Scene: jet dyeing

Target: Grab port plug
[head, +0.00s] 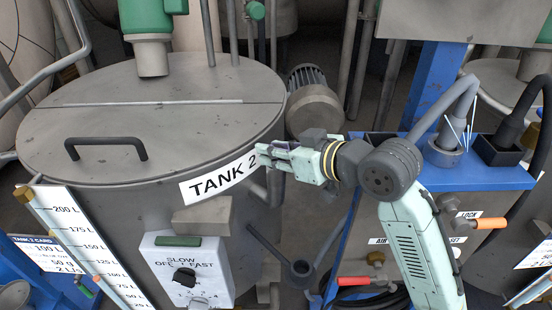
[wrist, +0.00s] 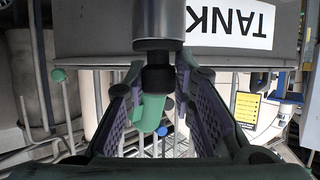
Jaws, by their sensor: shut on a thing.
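My gripper (head: 268,155) is beside the tank wall, just right of the TANK 2 label (head: 217,178). In the wrist view my gripper (wrist: 158,92) has its two purple-padded fingers on either side of a dark port plug (wrist: 158,76), and it is shut on it. A wider black collar (wrist: 158,45) and a grey pipe (wrist: 158,16) are in line with the plug. In the head view the fingers hide the plug; a grey pipe (head: 274,188) shows just below them. I cannot tell whether the plug is seated or loose.
The tank lid (head: 150,115) with its black handle (head: 106,148) is at left. A control box (head: 187,270) is mounted below the label. A motor (head: 312,100) stands behind my gripper. A blue bench (head: 450,178) with a hose is at right.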

